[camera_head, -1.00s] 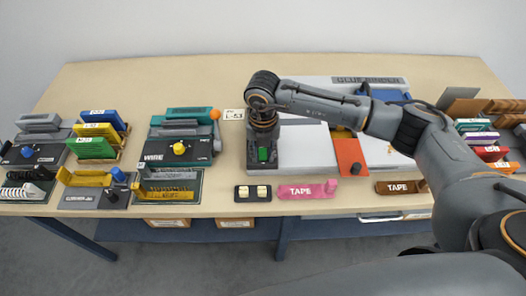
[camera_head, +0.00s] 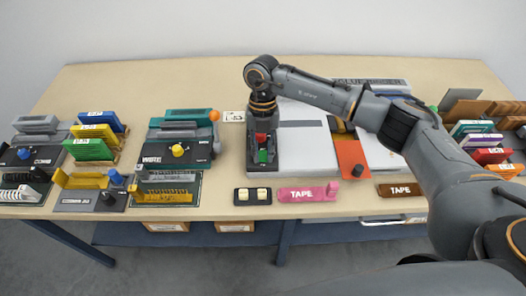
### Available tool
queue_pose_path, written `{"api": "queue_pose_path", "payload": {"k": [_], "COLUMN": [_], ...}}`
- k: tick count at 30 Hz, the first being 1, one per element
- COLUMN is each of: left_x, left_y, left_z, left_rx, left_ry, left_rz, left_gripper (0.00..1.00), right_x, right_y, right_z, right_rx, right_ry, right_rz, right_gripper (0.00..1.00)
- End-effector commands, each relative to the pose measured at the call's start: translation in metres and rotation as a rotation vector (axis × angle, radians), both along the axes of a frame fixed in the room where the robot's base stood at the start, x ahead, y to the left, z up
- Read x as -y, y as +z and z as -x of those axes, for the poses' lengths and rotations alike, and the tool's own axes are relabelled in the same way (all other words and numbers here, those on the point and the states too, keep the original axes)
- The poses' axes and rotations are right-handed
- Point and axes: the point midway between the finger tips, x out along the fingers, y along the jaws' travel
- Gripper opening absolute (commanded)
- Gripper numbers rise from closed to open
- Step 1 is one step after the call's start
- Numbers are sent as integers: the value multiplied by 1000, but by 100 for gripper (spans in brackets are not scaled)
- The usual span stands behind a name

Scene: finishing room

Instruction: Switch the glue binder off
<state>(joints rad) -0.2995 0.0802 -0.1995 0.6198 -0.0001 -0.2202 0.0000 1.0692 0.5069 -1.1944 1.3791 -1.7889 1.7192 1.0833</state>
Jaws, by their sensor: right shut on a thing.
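The glue binder (camera_head: 308,148) is the large white and grey machine in the middle of the table, with its name on a grey strip at the back. At its left side is a dark grey control panel with a red button (camera_head: 261,138) and a green button (camera_head: 263,156) in front of it. My right gripper (camera_head: 263,118) points down over the back part of this panel, just behind the red button. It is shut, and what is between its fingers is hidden. Whether it touches the panel I cannot tell. My left gripper is not in view.
A teal wire machine (camera_head: 178,150) with an orange knob stands to the left. A small black panel with two pale buttons (camera_head: 252,195) and a pink tape dispenser (camera_head: 308,192) lie at the front edge. An orange panel (camera_head: 351,157) is right of the binder. Bare table lies behind.

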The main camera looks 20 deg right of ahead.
Motion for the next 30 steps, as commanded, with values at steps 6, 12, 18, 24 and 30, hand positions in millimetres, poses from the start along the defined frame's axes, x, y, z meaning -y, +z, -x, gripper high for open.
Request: {"api": "queue_pose_path", "payload": {"k": [6, 12, 18, 24, 30], "left_x": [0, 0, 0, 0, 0], "left_y": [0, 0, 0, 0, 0], "left_z": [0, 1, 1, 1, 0], "left_rx": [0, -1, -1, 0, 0], "left_ry": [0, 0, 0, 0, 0], "left_rz": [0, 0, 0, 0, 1], "left_gripper": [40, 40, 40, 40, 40], "right_x": [0, 0, 1, 4, 7], "right_y": [1, 1, 15, 55, 93], "right_z": [0, 0, -4, -15, -25], "right_rx": [2, 1, 3, 6, 4], "right_ry": [0, 0, 0, -1, -1], "right_rz": [0, -1, 0, 0, -1], "right_gripper": [45, 45, 45, 45, 45]}}
